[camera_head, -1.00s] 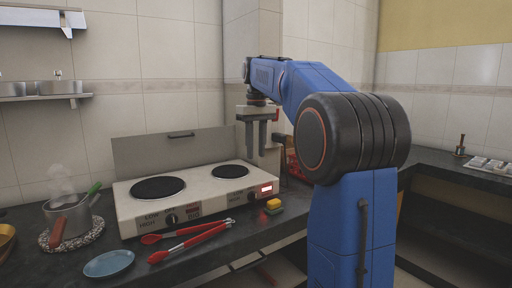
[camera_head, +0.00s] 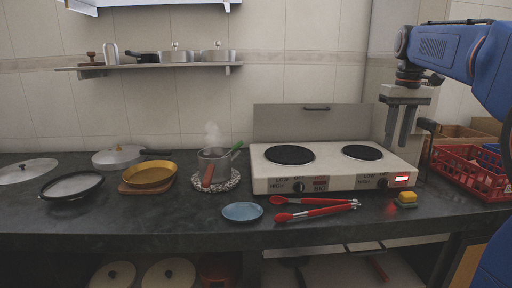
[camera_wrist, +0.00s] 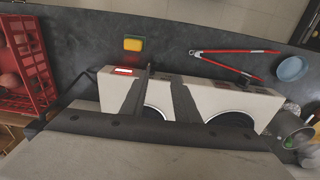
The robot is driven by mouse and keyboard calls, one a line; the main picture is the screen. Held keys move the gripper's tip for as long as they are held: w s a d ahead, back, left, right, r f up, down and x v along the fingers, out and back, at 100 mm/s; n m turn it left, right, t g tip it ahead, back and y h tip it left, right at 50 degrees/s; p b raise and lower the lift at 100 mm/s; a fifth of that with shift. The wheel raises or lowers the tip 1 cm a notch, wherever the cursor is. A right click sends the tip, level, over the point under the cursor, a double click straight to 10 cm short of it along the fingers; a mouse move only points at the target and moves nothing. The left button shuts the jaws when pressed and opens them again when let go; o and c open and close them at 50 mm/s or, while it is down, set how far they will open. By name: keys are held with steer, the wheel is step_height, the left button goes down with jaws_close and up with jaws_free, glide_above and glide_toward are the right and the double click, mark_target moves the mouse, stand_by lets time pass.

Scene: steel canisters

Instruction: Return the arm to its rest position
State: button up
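My blue arm (camera_head: 447,52) reaches in from the right edge of the head view. My gripper (camera_head: 398,143) points down in front of the wall, near the right end of the two-burner hot plate (camera_head: 330,183). Its two fingers are apart with nothing between them. In the wrist view the dark fingers of my gripper (camera_wrist: 162,82) show against the white hot plate (camera_wrist: 215,97), with a gap between them.
A red crate (camera_head: 465,178) stands right of the hot plate. A yellow-green sponge (camera_head: 407,199), red tongs (camera_head: 310,213) and a blue plate (camera_head: 242,211) lie in front. A steaming pot (camera_head: 213,165) and several pans stand left. A shelf (camera_head: 150,68) hangs above.

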steer(key=s+a+f+t, duration=0.1)
steer(key=s+a+f, duration=0.3)
steer(key=s+f, duration=0.4)
steer(key=s+a+f+t, duration=0.1)
steer(key=s+a+f, duration=0.4)
steer(key=s+f, duration=0.4)
steer(key=s+a+f+t, duration=0.2)
steer(key=s+a+f, duration=0.2)
steer(key=s+f, duration=0.5)
steer(key=shift+s+a+f, duration=0.25)
steer(key=shift+s+a, duration=0.1)
steer(key=shift+s, duration=0.9)
